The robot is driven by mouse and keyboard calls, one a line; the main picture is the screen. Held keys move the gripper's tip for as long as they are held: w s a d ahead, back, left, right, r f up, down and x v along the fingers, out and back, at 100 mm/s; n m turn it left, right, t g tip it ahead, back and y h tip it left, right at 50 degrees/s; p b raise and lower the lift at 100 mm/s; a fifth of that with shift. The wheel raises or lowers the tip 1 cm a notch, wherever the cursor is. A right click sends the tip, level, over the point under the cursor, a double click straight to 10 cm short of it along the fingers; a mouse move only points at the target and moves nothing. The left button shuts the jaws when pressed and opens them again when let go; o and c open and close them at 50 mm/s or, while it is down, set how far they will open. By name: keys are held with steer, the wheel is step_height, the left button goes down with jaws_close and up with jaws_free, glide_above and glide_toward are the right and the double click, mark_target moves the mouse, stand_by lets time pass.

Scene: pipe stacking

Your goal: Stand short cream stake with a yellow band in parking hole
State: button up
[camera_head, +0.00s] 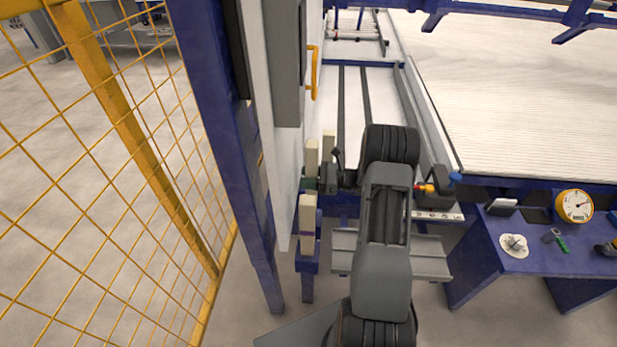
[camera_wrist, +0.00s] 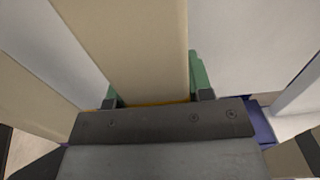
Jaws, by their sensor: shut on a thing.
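The cream stake with a yellow band (camera_wrist: 130,45) fills the middle of the wrist view. Its yellow band (camera_wrist: 168,103) shows just beyond the gripper's dark body. My gripper (camera_wrist: 159,98) is shut on this stake, with a finger on either side. In the head view, my gripper (camera_head: 318,180) is beside a cream stake (camera_head: 311,155), which looks upright. Green parts (camera_wrist: 199,75) show by the fingers and behind the stake; I cannot tell whether they belong to a holder. The stake's lower end and the parking hole are hidden.
Another cream stake (camera_head: 307,216) with a purple band stands nearer in a blue rack (camera_head: 307,264). A further cream stake (camera_head: 329,143) stands just behind. A white panel and blue post (camera_head: 232,150) are close on the left. A blue table (camera_head: 530,245) stands at right.

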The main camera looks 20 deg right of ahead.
mark_target(308, 192)
steer(key=shift+f, duration=0.15)
steer(key=shift+f+b, duration=0.65)
steer(key=shift+f, duration=0.4)
steer(key=shift+f+b, duration=0.85)
steer(key=shift+f, duration=0.45)
steer(key=shift+f+b, duration=0.8)
steer(key=shift+f, duration=0.15)
steer(key=o, duration=1.2)
